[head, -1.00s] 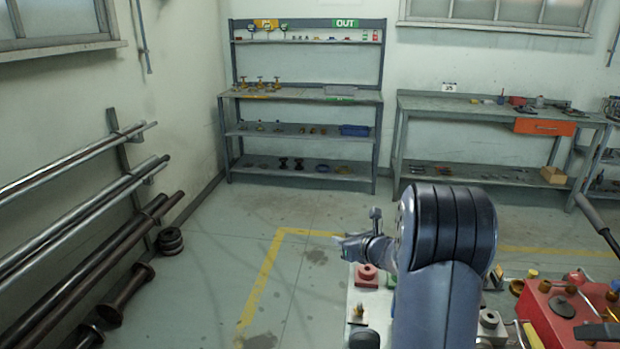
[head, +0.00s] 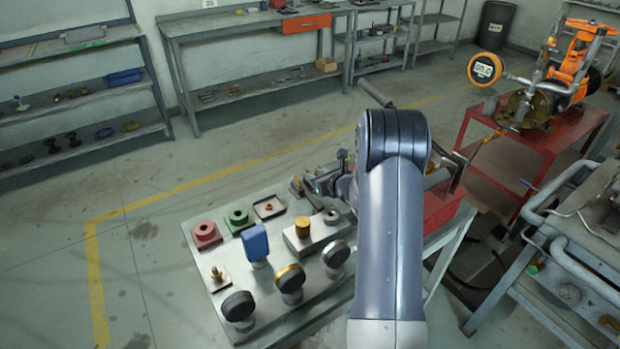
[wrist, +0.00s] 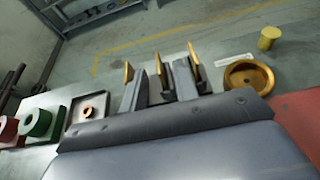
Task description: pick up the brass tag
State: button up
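I cannot pick out a brass tag for certain. A small brass-coloured round piece with a hole (wrist: 87,112) lies in a shallow grey tray (wrist: 70,127) left of my gripper in the wrist view. The same tray (head: 257,215) is on the metal table in the head view, its piece (head: 268,207) very small. In the head view my gripper (head: 318,186) is over the table's back edge, right of the tray, partly hidden by my arm.
Red (head: 206,234) and green (head: 238,219) blocks stand left of the tray. A blue block (head: 255,242), a brass cylinder (head: 302,227) and several dark round knobs stand in front. A brass ring dish (wrist: 248,78) lies right of my gripper. A red cart (head: 540,150) holds an orange valve.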

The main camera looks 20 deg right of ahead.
jog(key=shift+x, duration=1.55)
jog(key=shift+a, duration=0.1)
grip_shut()
